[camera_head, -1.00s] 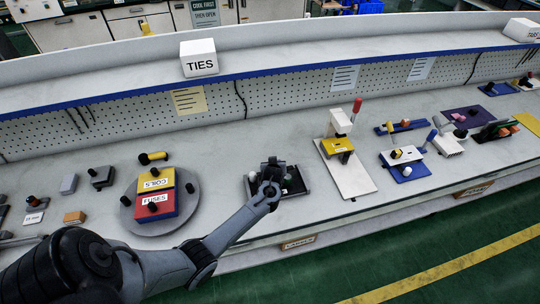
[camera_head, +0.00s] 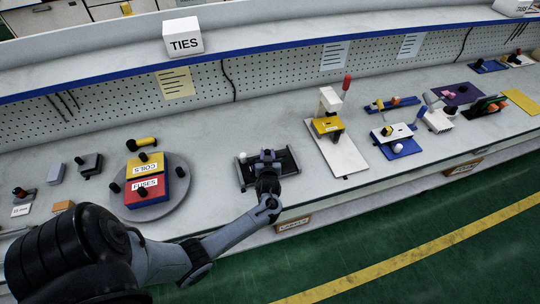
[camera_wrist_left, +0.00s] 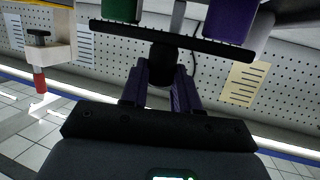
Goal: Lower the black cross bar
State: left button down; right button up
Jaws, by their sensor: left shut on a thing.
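The black cross bar (camera_wrist_left: 215,46) runs across the top of the left wrist view, slightly tilted in the picture, with a dark round knob (camera_wrist_left: 163,60) at its middle. My left gripper (camera_wrist_left: 162,75) has its two purple fingers closed on either side of that knob. A green block (camera_wrist_left: 120,8) and a purple block (camera_wrist_left: 230,20) show beyond the bar. In the head view my left gripper (camera_head: 268,158) is over the dark fixture (camera_head: 289,160) on the bench and hides much of it. I cannot tell the bar's height above the fixture. My right gripper is not in view.
A round grey turntable (camera_head: 178,199) with yellow and red boxes stands left of the fixture. A white stand with a yellow block (camera_head: 326,125) and a red-tipped lever is to the right. Bare bench lies between them. A pegboard (camera_head: 120,112) rises behind.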

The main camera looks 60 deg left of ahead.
pick_arm(q)
jog(key=c, duration=0.8)
grip_release()
jog(key=shift+p+v, duration=0.4)
jog(key=shift+v, duration=5)
jog(key=shift+f, duration=0.15)
